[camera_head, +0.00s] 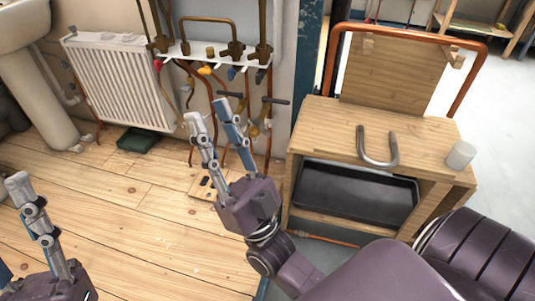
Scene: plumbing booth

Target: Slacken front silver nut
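My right gripper (207,113) is raised in front of the pipework, pointing up and away, its two fingers apart with nothing visible between them. Behind its fingertips are copper pipes (267,135) with small valves and fittings, below a white rail (220,53) on the wall. I cannot make out the front silver nut; the fittings are small and partly hidden by my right fingers. I cannot tell whether the fingertips touch any pipe. My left gripper (12,222) is at the lower left, over the wooden floor, far from the pipes. Its fingers are spread and it looks empty.
A white radiator (118,82) and a basin pedestal (38,100) stand left of the pipes. A wooden bench (320,123) with a black tray (357,193), a U-shaped pipe (378,160) and a white cup (460,155) stands right. Floor (140,215) between the grippers is mostly clear.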

